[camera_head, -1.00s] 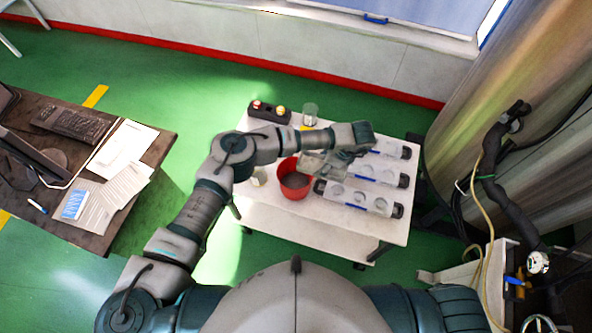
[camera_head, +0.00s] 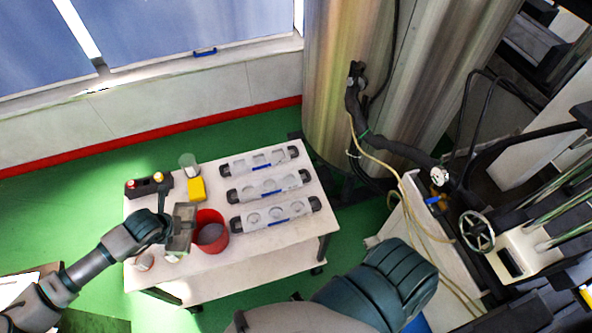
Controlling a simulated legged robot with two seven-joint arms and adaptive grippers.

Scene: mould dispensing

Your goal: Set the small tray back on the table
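The small tray (camera_head: 180,231), grey-green and shallow, is at the left part of the white table (camera_head: 265,249), just left of the red bucket (camera_head: 221,243). It looks tilted, and I cannot tell whether it touches the table. My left gripper (camera_head: 168,215) is at the tray's left side and appears shut on its edge; the fingers are small and partly hidden by the wrist. My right gripper is not in view.
Three mould trays (camera_head: 259,160) with dark ends lie in rows on the table's right side. A yellow block (camera_head: 197,189), a clear jar (camera_head: 189,163) and a black button box (camera_head: 148,186) stand at the back left.

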